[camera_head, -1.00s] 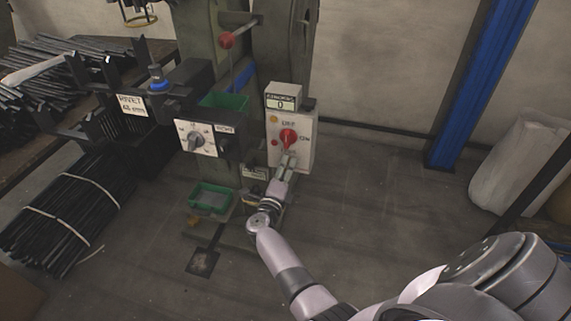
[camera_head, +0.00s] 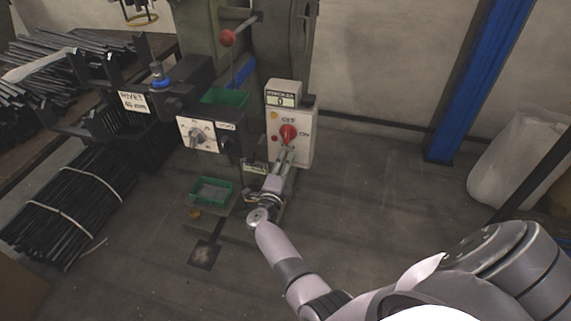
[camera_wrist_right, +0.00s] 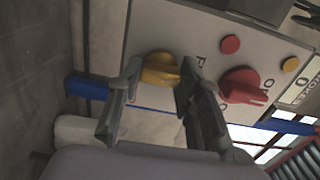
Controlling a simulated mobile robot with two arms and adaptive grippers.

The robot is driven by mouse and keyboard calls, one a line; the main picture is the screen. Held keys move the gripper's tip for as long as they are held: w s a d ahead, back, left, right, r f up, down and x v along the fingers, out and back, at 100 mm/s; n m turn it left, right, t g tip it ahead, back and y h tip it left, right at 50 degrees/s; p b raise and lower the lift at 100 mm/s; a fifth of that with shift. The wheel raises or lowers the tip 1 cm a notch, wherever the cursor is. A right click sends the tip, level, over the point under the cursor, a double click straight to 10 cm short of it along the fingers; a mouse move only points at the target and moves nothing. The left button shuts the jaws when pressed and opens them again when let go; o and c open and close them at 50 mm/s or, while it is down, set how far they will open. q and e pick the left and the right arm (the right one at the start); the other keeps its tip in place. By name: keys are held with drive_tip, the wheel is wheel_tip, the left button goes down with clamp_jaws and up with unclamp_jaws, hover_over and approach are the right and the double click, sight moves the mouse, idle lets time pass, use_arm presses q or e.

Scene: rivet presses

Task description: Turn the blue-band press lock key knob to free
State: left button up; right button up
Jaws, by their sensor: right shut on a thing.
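The control box (camera_head: 304,150) on the press has a red knob (camera_head: 288,134) with OFF above and ON to its right. In the right wrist view a yellow knob (camera_wrist_right: 161,70) sits on the same panel beside the red knob (camera_wrist_right: 243,86). A partly covered label with an F is next to it. My right gripper (camera_head: 285,157) reaches the lower panel. In the wrist view its fingers (camera_wrist_right: 157,88) are on both sides of the yellow knob, shut on it. In the head view the gripper hides this knob. My left gripper is not in view.
A counter display (camera_head: 281,100) tops the box. A selector panel (camera_head: 197,136) is on its left, and a green tray (camera_head: 211,192) stands low beside my forearm. A blue post (camera_head: 470,90) stands at the right. Floor right of the box is clear.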

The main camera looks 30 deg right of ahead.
drive_tip(key=o, duration=1.2)
drive_tip(key=shift+c, duration=0.2)
